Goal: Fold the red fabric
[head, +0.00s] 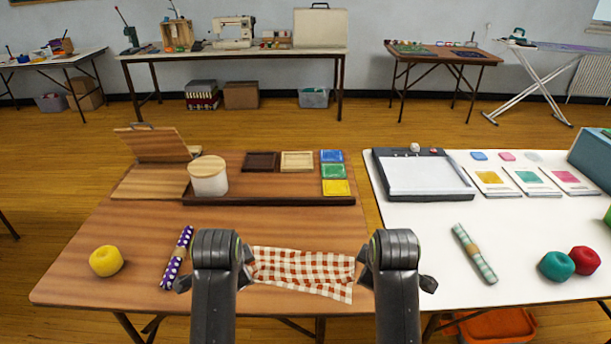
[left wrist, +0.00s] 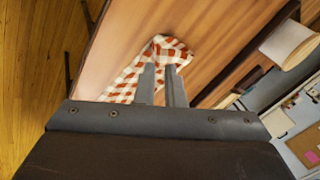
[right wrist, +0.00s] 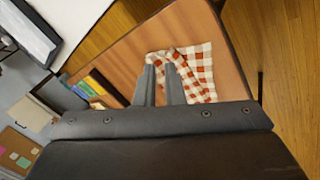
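The red fabric (head: 305,270) is a red-and-white checked cloth near the front edge of the brown table. It lies as a narrow, creased strip between my two grippers, with an edge showing at its lower right. My left gripper (left wrist: 160,66) is at its left end, with the cloth (left wrist: 168,48) bunched at the close-set fingertips. My right gripper (right wrist: 161,66) is at its right end, with the cloth (right wrist: 198,68) gathered at the fingertips in the same way. Both grippers look shut on the cloth. The head view hides the fingertips behind my wrists.
A purple dotted fabric roll (head: 178,256) and a yellow yarn ball (head: 106,261) lie to the left. A wooden tray (head: 270,200) with a lidded jar (head: 208,176) stands behind the cloth. A white table (head: 420,220) adjoins on the right, with a green checked roll (head: 474,253).

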